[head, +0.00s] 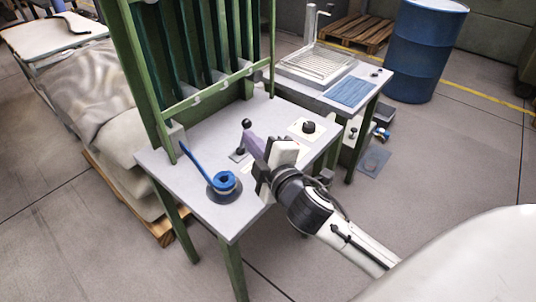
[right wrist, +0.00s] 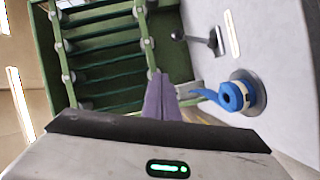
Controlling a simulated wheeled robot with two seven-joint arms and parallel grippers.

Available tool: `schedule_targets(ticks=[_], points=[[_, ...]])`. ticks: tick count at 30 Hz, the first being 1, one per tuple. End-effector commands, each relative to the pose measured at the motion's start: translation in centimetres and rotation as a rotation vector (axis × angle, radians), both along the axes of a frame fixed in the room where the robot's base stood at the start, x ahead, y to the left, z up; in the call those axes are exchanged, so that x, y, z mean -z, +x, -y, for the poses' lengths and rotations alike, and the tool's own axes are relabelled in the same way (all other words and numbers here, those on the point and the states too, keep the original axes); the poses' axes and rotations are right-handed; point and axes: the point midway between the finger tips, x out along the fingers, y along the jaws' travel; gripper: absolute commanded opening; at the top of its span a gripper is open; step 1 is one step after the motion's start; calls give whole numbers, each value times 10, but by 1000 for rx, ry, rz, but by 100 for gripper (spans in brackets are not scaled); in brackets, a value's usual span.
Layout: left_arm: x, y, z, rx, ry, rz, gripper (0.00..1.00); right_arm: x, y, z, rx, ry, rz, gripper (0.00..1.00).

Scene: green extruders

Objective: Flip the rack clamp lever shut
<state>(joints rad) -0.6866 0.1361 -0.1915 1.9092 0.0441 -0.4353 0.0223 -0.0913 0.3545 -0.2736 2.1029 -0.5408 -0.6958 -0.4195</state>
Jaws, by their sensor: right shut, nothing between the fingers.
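A small lever with a black ball knob (head: 247,123) rises from a plate (head: 238,156) on the grey table, in front of the green rack (head: 205,95). In the right wrist view the knob (right wrist: 178,36) sits at the end of a short dark arm, right of the rack. My right gripper (head: 252,143) has purple fingers, shut and empty. In the head view its tips overlap the lever just below the knob. In the right wrist view the fingers (right wrist: 160,97) appear below the knob with a gap, so I cannot confirm contact. My left gripper is out of view.
A blue coil with a long strip (head: 224,182) sits on a dark disc near the table's front left. A black knob on a cream plate (head: 308,127) is at the right. A second table (head: 350,91) and a blue drum (head: 425,50) stand behind.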

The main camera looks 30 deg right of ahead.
Motion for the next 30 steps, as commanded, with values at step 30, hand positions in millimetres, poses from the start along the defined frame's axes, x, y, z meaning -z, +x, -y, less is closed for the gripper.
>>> schedule_targets(ticks=[30], points=[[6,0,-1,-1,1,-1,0,-19,-78,-4,0,0,1,0]])
